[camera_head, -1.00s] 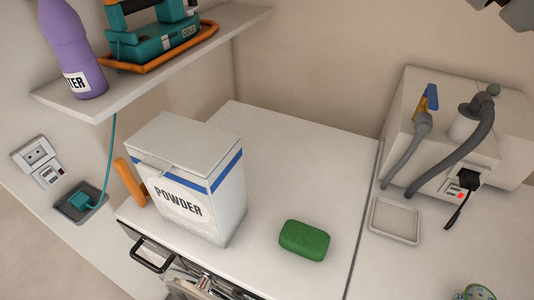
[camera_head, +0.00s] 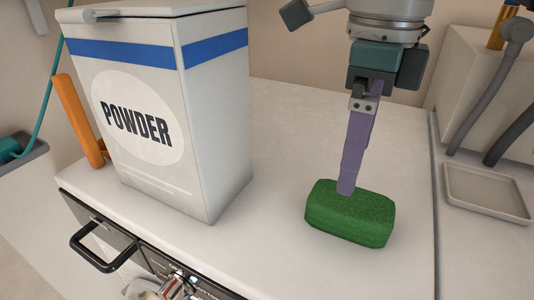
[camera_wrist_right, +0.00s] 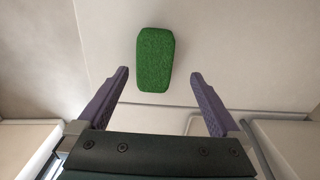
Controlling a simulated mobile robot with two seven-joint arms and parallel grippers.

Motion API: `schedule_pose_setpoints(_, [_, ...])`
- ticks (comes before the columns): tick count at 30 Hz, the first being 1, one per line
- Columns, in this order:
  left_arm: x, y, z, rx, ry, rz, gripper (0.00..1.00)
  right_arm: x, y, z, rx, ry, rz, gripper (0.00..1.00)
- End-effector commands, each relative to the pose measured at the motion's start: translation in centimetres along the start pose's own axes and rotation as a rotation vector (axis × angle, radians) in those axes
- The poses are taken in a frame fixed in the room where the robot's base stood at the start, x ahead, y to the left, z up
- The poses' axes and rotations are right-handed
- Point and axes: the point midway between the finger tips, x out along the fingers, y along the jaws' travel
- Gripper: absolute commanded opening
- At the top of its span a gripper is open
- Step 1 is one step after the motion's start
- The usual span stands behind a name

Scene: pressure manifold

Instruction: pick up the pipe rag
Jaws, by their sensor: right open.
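A green, rough-textured, sponge-like block (camera_head: 350,219) lies on the white counter top. No cloth-like rag shows, and I cannot tell whether this block is the pipe rag. My right gripper (camera_head: 346,190) points down over the block's back edge, with purple fingers. In the right wrist view my right gripper (camera_wrist_right: 159,75) is open and empty, and the green block (camera_wrist_right: 154,58) shows between and beyond the fingertips. Its fingers do not visibly grip the block. My left gripper is not in view.
A white powder box (camera_head: 160,110) stands to the left of the block. An orange upright piece (camera_head: 78,120) is behind it at the far left. A shallow tray (camera_head: 487,192) lies at right, below grey hoses (camera_head: 490,85). The counter behind the block is clear.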

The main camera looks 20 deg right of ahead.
Motion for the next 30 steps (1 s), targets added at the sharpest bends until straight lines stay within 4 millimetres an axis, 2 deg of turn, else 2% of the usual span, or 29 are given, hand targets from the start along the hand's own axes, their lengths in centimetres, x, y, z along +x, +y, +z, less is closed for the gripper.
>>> schedule_pose_setpoints(3, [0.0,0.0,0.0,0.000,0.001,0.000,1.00,1.8,0.2,0.0,-0.001,-0.001,0.005,1.00])
schedule_pose_setpoints(8, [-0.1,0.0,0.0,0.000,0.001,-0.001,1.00,3.1,0.3,0.0,-0.002,-0.003,0.005,1.00])
schedule_pose_setpoints(15, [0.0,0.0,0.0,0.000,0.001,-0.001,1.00,6.8,0.9,-0.2,-0.002,-0.002,0.007,1.00])
schedule_pose_setpoints(18, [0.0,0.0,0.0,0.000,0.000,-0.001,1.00,7.7,0.8,-0.2,-0.002,-0.003,0.006,1.00])
schedule_pose_setpoints(26, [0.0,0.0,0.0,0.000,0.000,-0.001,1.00,7.8,0.8,-0.2,-0.004,-0.005,0.005,0.99])
schedule_pose_setpoints(30, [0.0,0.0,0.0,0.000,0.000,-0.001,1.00,7.8,0.8,-0.2,-0.003,-0.005,0.005,0.83])
